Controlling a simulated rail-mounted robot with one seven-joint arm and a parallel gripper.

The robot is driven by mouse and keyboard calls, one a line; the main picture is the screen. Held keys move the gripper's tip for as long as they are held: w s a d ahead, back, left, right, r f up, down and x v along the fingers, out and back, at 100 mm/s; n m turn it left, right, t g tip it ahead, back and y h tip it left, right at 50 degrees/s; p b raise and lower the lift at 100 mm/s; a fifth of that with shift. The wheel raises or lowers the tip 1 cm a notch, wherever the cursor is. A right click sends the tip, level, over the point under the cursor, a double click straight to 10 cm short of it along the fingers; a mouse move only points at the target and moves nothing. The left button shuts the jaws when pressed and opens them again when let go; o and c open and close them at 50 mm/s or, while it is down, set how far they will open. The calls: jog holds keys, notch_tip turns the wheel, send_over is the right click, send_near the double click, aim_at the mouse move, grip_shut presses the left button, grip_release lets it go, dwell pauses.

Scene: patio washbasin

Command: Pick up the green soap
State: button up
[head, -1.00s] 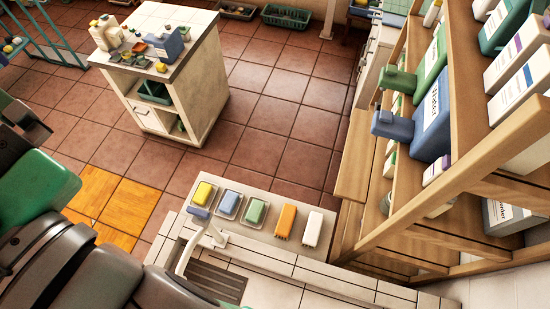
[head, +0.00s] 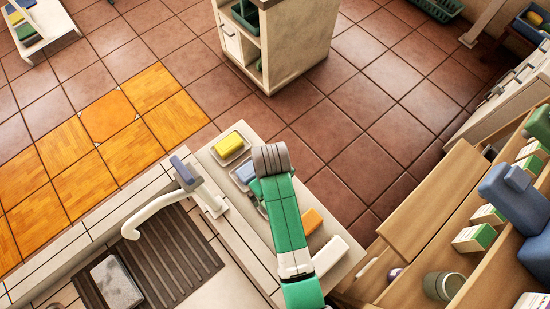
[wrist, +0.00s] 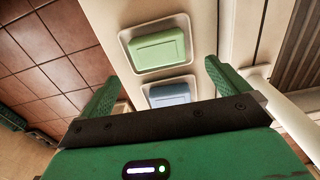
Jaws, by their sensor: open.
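The green soap (wrist: 158,48) lies in a pale dish (wrist: 126,62) in the wrist view, near the top centre. In the head view my arm hides it. The blue soap (wrist: 170,95) sits in a dish just below it in the wrist view, partly covered by my gripper; it also shows in the head view (head: 245,172). My gripper (wrist: 161,72) is open and empty, with green fingers spread left and right of the soap dishes in the picture. The green soap appears beyond the fingertips, not between them. The gap between them is hard to judge.
A yellow soap (head: 229,143) in a dish, an orange brush (head: 311,221) and a white brush (head: 329,254) share the ledge. The faucet (head: 160,212) stands left of the row, over the sink's drainboard. Wooden shelves (head: 425,205) with bottles stand at right.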

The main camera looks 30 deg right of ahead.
jog(key=shift+d+f+b, duration=0.15)
jog(key=shift+f+b, duration=0.85)
jog(key=shift+f, duration=2.75)
jog(key=c, duration=1)
notch_tip(320, 180, up, 10)
jog(key=shift+r+p, duration=0.1)
jog(key=shift+p, duration=1.15)
